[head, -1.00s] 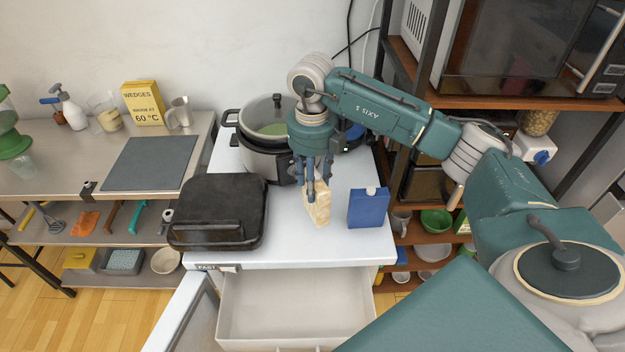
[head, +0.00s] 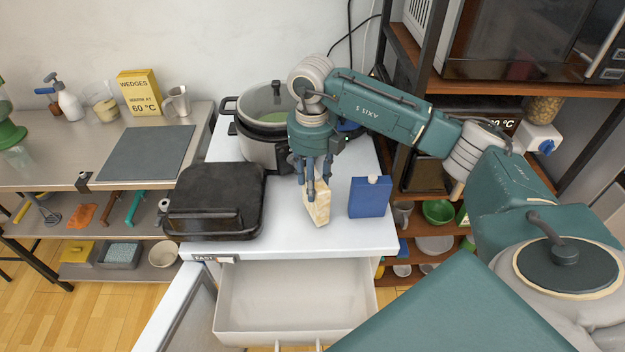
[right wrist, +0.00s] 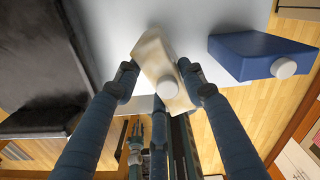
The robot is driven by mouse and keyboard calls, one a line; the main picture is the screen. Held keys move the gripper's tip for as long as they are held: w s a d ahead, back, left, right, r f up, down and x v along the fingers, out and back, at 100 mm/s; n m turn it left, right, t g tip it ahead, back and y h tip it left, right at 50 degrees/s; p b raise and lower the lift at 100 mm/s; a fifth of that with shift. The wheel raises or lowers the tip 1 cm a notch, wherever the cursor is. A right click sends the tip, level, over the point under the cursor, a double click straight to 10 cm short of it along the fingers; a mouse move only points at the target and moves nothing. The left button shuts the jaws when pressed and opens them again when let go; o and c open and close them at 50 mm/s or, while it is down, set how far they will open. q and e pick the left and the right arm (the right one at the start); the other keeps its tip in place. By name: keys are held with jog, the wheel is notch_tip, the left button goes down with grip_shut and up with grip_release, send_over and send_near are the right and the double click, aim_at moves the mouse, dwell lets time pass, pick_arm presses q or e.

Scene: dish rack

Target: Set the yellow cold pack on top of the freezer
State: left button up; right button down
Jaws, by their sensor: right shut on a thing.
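The yellow cold pack (head: 318,207), pale cream-yellow with a white cap, is held above or on the front part of the white freezer's top (head: 285,232). I cannot tell whether its lower edge touches the surface. My right gripper (head: 312,190) points down and is shut on the pack's upper part. In the right wrist view the pack (right wrist: 155,58) sits between the fingertips (right wrist: 158,82), with its white cap towards the camera. My left gripper is not in view.
A blue pack (head: 369,198) with a white cap stands just right of the yellow one. A black case-like appliance (head: 213,200) fills the freezer top's left side, with a pot cooker (head: 262,145) behind. The freezer's drawer (head: 293,300) is pulled out below.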

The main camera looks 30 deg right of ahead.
jog(key=shift+f, duration=0.45)
jog(key=shift+f+b, duration=0.25)
jog(key=shift+b, duration=0.15)
jog(key=c, duration=1)
grip_release()
notch_tip(320, 180, up, 12)
jog(key=shift+r, duration=0.1)
grip_shut()
